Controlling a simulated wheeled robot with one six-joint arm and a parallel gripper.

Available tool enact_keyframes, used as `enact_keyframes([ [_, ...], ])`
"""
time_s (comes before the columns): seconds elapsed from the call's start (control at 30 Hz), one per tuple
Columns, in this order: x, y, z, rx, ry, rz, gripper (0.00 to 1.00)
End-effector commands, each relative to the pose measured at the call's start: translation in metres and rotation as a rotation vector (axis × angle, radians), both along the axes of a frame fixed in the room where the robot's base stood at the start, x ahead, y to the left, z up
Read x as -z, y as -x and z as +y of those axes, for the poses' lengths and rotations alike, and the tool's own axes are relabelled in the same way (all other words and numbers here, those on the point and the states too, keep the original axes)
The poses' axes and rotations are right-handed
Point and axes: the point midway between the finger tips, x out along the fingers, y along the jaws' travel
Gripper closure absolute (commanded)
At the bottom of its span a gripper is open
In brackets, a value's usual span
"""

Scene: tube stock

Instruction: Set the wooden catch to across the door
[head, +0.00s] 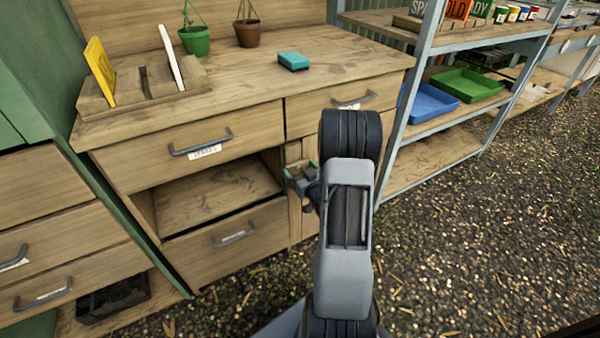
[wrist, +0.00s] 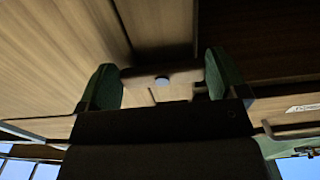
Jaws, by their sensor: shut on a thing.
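My gripper (head: 299,178) is at the front of the wooden bench, beside the narrow door (head: 294,222) to the right of the open compartment. In the wrist view, its two green fingertips (wrist: 163,80) are shut on the wooden catch (wrist: 140,76), one at each end. A round grey pivot (wrist: 162,81) shows in the middle of the catch. The catch is hidden by my gripper and arm in the head view. I cannot tell from these views how far it lies across the door.
The bench top (head: 230,85) carries a teal sponge (head: 293,61), two pots and a slatted rack. A metal shelf with a blue tray (head: 430,103) and green tray (head: 466,86) stands right. The gravel floor is open.

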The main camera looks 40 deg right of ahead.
Motion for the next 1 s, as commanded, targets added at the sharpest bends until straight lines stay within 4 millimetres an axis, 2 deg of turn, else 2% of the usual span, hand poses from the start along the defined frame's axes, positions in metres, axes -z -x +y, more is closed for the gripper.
enact_keyframes([
  [0.27,0.0,0.0,0.0,0.0,-0.013,-0.002,0.32],
  [0.3,0.0,0.0,0.0,0.0,-0.013,-0.002,0.08],
  [0.4,0.0,0.0,0.0,0.0,-0.012,-0.002,0.0],
  [0.63,0.0,0.001,0.0,0.0,-0.011,-0.001,0.0],
  [0.73,0.0,0.008,0.001,0.001,-0.011,0.0,0.0],
  [0.87,-0.001,0.027,0.003,0.003,-0.011,0.001,0.0],
  [1.0,-0.002,0.059,0.007,0.005,-0.013,0.001,0.0],
])
